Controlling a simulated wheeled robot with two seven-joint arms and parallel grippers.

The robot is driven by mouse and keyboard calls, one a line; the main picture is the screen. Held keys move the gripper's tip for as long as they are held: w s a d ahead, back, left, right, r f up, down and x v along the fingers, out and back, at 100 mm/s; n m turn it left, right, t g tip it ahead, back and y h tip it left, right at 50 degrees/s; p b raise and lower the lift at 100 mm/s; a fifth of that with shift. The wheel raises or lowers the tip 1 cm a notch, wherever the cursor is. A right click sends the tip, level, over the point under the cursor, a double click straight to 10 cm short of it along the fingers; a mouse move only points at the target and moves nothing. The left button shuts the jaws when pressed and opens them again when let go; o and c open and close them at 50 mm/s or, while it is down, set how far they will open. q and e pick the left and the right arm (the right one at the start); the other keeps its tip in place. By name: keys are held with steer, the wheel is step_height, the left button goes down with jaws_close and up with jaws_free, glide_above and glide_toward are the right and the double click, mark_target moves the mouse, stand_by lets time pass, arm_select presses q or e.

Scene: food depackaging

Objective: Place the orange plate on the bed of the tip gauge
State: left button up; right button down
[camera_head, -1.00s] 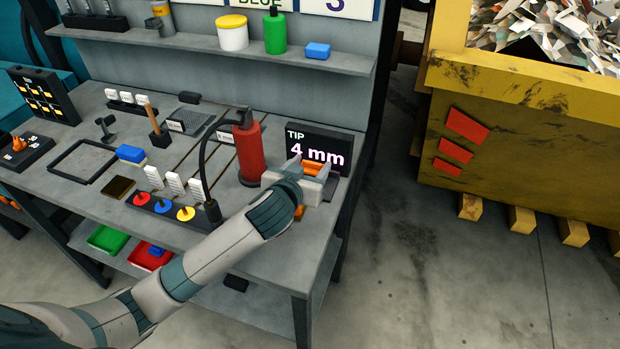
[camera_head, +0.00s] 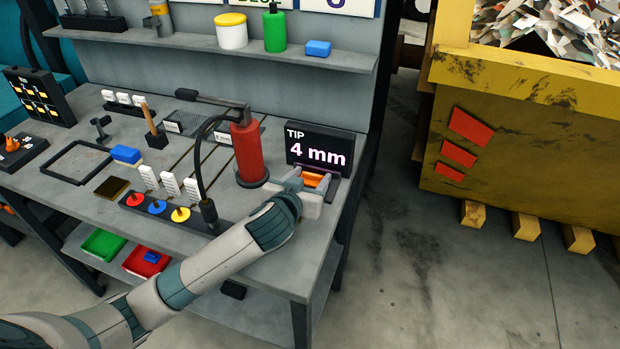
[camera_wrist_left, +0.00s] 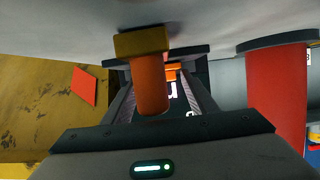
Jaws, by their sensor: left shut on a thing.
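The tip gauge (camera_head: 320,150) is a black display reading "TIP 4 mm" at the right end of the bench. My left gripper (camera_head: 314,182) is low in front of it, shut on the orange plate (camera_head: 316,179), which shows only partly between the fingers. The gripper hides most of the gauge's bed, so I cannot tell whether the plate touches it. In the left wrist view an orange piece (camera_wrist_left: 152,88) with an ochre end stands out large near the fingers (camera_wrist_left: 160,95). The lit display shows behind it. My right gripper is not in view.
A red cylinder (camera_head: 248,152) with a black hose stands close to the left of my left gripper. The bench's right edge is close by. A yellow container (camera_head: 520,140) stands beyond it.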

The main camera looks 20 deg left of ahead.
arm_select(q)
steer(key=shift+s+f, duration=0.2)
steer(key=shift+f, duration=0.55)
steer(key=o, duration=1.1)
steer(key=shift+s+d+f, duration=0.1)
steer(key=shift+f, duration=0.15)
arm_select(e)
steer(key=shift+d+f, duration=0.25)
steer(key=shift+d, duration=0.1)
arm_select(q)
steer(key=shift+r, duration=0.45)
steer(key=shift+s, duration=0.1)
steer(key=b+v, duration=0.1)
steer(key=v, duration=0.4)
steer(key=r+v, duration=0.1)
steer(key=v, duration=0.4)
steer(key=shift+r+b, duration=0.15)
steer(key=shift+b, duration=0.25)
steer(key=shift+s+r, duration=0.25)
steer(key=shift+s, duration=0.3)
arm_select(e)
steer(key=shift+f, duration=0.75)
